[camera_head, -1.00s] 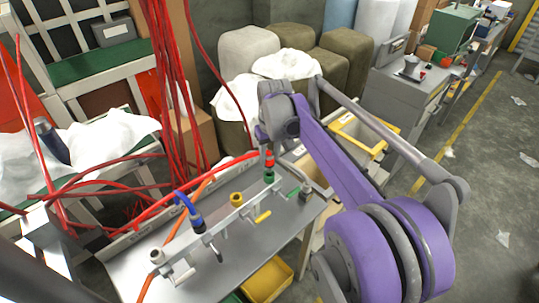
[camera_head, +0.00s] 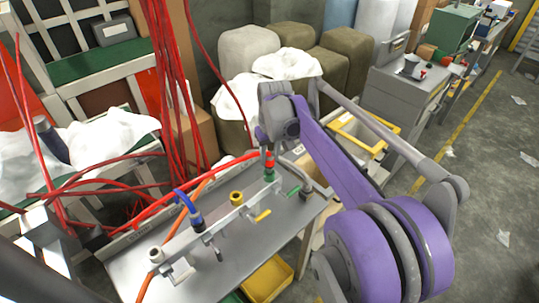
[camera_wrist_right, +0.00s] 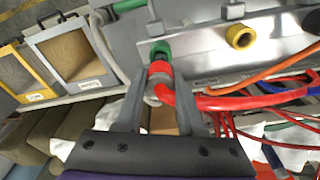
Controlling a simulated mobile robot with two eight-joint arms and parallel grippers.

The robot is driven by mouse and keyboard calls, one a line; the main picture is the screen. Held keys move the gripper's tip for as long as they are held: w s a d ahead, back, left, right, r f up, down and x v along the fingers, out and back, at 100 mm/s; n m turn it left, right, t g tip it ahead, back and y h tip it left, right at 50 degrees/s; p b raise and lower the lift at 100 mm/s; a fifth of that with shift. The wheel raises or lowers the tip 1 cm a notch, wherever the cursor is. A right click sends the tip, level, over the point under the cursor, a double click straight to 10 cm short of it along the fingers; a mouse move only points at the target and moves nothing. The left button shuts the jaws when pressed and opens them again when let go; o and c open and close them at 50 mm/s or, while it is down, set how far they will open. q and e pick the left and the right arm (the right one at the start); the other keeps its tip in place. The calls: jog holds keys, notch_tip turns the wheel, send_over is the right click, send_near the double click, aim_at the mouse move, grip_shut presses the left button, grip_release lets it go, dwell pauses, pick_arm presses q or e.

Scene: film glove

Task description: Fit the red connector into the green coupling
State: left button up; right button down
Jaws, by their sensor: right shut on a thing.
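The red connector (camera_head: 270,158) is on the end of a red hose, right above the green coupling (camera_head: 269,178) at the far end of the metal rail. In the right wrist view the red connector (camera_wrist_right: 160,68) meets the green coupling (camera_wrist_right: 160,47), roughly in line with it. How deep it sits inside cannot be told. My right gripper (camera_wrist_right: 160,88) is shut on the red connector, one finger on each side. In the head view my right gripper (camera_head: 266,146) is mostly hidden behind its wrist. My left gripper is not in view.
The rail (camera_head: 220,221) also carries a yellow coupling (camera_head: 236,198), a blue connector (camera_head: 196,220) with a blue hose and a white coupling (camera_head: 156,256). Red hoses (camera_head: 175,100) hang behind the bench (camera_head: 235,262). A yellow bin (camera_head: 268,279) is below the front edge.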

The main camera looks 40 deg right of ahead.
aim_at(271, 159)
jog(key=shift+f+b, duration=0.6)
jog(key=shift+f, duration=0.75)
jog(key=shift+c, duration=2.2)
grip_release()
jog(key=shift+r, duration=0.15)
jog(key=r, duration=0.7)
jog(key=s+r, duration=0.1)
jog(key=r, duration=0.2)
jog(key=shift+s+a+r+p, duration=0.1)
jog(key=shift+a+r+p, duration=0.1)
jog(key=shift+r+p, duration=0.15)
